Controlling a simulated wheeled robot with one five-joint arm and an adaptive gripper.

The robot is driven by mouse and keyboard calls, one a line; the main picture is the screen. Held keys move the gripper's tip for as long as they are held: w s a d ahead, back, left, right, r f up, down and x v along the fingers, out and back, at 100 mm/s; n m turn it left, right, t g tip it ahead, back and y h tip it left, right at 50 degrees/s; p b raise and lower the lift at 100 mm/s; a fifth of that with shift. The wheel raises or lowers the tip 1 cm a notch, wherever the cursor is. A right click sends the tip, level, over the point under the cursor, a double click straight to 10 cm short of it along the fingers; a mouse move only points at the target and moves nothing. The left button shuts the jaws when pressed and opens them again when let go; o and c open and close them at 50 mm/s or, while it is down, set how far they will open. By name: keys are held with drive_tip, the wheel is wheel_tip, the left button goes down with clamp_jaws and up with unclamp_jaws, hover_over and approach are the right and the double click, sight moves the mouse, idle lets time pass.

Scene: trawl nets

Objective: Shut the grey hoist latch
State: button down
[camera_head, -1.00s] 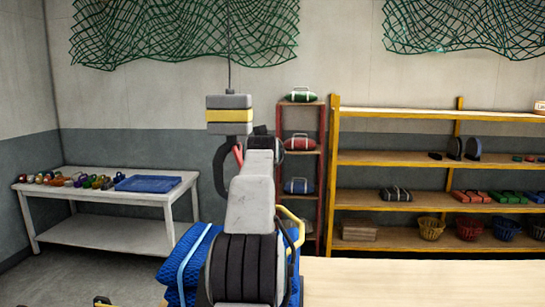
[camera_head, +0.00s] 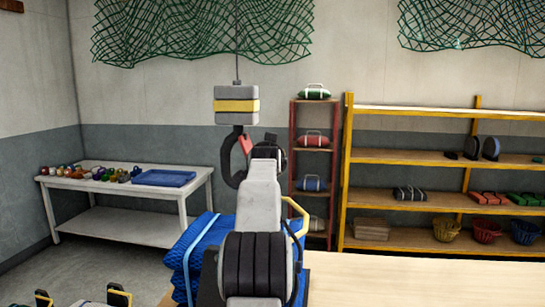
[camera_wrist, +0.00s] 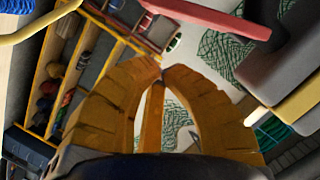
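The hoist (camera_head: 236,92) hangs on a cable left of my arm, a grey block with a yellow band. Below it is a dark hook (camera_head: 228,168) with its mouth toward my arm. A red latch (camera_head: 246,144) sits at the upper right of the hook; how far open it is I cannot tell. In the wrist view the red latch (camera_wrist: 215,18) crosses the top, with the grey and yellow hoist (camera_wrist: 292,108) at the right. My gripper (camera_wrist: 164,70) has its orange fingers drawn together at the tips, empty, apart from the latch. The head view hides the fingers behind my arm.
A tan worktop (camera_head: 430,280) is at the front right, with a blue folded bundle (camera_head: 190,255) beside my arm. A white table (camera_head: 110,184) stands at the left. A red rack (camera_head: 308,165) and yellow shelves (camera_head: 440,202) stand behind. Green nets (camera_head: 200,30) hang on the wall.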

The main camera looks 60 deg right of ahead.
drive_tip(key=shift+m+t, duration=0.3)
drive_tip(key=shift+m, duration=0.3)
drive_tip(key=shift+w+a+f+b, duration=0.2)
drive_tip(key=shift+w+f+b, duration=0.5)
drive_tip(key=shift+f, duration=0.2)
drive_tip(key=shift+w+a+f+b, duration=0.2)
drive_tip(key=shift+w+f+b, duration=0.35)
drive_tip(key=shift+f+b, duration=0.3)
drive_tip(key=shift+a, duration=0.1)
